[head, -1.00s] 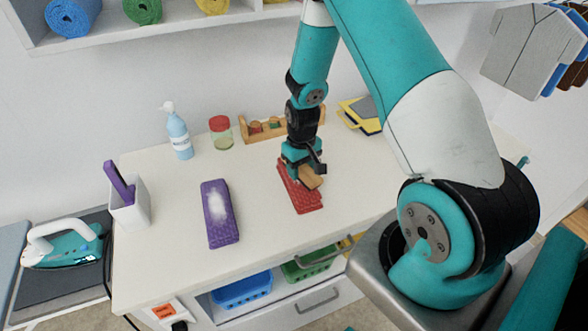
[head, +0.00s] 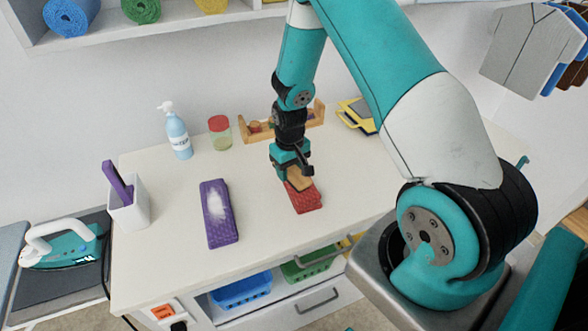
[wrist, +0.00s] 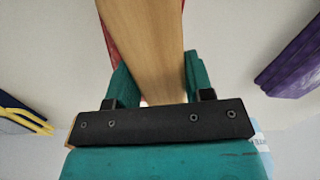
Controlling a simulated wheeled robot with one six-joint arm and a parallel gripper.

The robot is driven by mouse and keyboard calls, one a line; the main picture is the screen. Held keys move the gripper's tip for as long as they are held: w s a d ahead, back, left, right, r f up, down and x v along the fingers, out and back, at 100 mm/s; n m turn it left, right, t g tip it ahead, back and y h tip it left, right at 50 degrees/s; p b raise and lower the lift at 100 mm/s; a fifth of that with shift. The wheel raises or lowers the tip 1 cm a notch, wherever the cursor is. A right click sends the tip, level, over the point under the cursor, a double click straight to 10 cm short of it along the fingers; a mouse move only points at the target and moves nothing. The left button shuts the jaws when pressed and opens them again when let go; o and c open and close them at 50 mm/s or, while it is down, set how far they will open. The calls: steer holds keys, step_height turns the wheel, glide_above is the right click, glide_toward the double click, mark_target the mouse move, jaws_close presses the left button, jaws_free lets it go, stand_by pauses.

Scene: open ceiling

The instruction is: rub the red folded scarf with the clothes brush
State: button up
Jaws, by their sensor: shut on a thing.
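The red folded scarf (head: 304,199) lies on the white table, right of the middle, and its far part is hidden under my gripper. My gripper (head: 296,174) is over the scarf's far end, shut on the wooden clothes brush (head: 299,183). In the wrist view the brush (wrist: 146,45) runs as a pale wooden bar between the two teal fingers (wrist: 150,85), with a strip of red scarf (wrist: 107,42) at its left. The brush is low over the scarf; I cannot tell whether its underside touches the cloth.
A purple folded cloth (head: 221,228) with a white powdery patch lies left of the scarf. A white holder (head: 130,212), a pump bottle (head: 178,137), a jar (head: 220,133) and a wooden rack (head: 259,131) stand around. Bare tabletop (head: 262,215) lies between the cloths.

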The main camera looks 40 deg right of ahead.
steer(key=shift+w+d, duration=0.15)
steer(key=shift+w, duration=0.1)
steer(key=shift+s+d+f, duration=0.1)
steer(key=shift+s+d, duration=0.15)
steer(key=shift+d, duration=0.35)
steer(key=shift+s+d+r, duration=0.1)
steer(key=shift+s+d, duration=0.1)
steer(key=shift+d, duration=0.45)
steer(key=shift+s+d+f, duration=0.1)
steer(key=shift+s+d, duration=0.15)
steer(key=shift+d, duration=0.35)
steer(key=shift+w+a, duration=0.25)
steer(key=shift+a, duration=0.4)
steer(key=shift+w+a, duration=0.25)
steer(key=shift+a, duration=0.35)
steer(key=shift+w+a, duration=0.25)
steer(key=shift+a, duration=0.4)
steer(key=shift+r, duration=0.2)
steer(key=shift+r+p, duration=2.15)
steer(key=shift+r, duration=0.8)
steer(key=shift+r, duration=0.1)
steer(key=shift+r+p, duration=1.05)
steer(key=shift+r, duration=0.35)
